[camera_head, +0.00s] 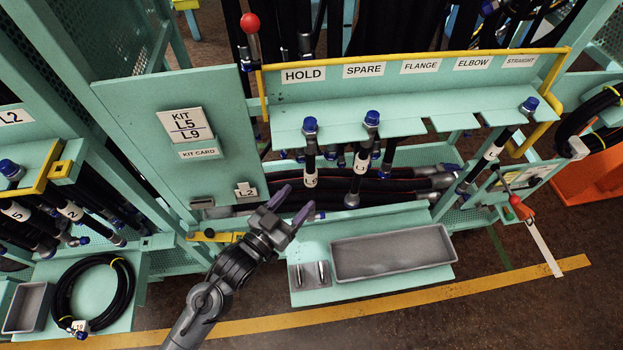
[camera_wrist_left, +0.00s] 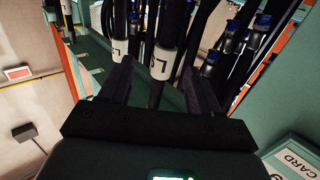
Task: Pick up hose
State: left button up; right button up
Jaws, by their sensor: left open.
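Several black hoses with blue end caps hang from the green rack. One hose (camera_head: 310,155) hangs at the left under the HOLD sign, with a white band. A second hose (camera_head: 366,145) hangs to its right, and a third (camera_head: 497,146) hangs tilted at the right end. My left gripper (camera_head: 294,204) is open and empty, below and left of the first hose. In the left wrist view, a hose with a white lettered band (camera_wrist_left: 164,60) appears between the open fingers (camera_wrist_left: 158,85); its distance is unclear. Another banded hose (camera_wrist_left: 118,45) appears by the left finger.
A green panel carries a kit card (camera_head: 186,125) reading L5, L9. A grey tray (camera_head: 392,252) sits on the lower shelf beside small metal fittings (camera_head: 310,274). Hoses lie on the shelf behind my gripper. A coiled hose (camera_head: 92,292) lies at lower left.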

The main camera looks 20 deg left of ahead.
aim_at(310, 185)
pick_arm(q)
jog(key=x, duration=0.3)
jog(key=shift+w+d, duration=0.1)
jog(key=shift+w, duration=0.2)
jog(key=shift+a+x, duration=0.2)
jog(key=shift+x, duration=1.25)
jog(key=shift+a+x, duration=0.15)
jog(key=shift+x, duration=1.3)
jog(key=shift+w, duration=0.1)
jog(key=shift+r, duration=0.15)
grip_shut()
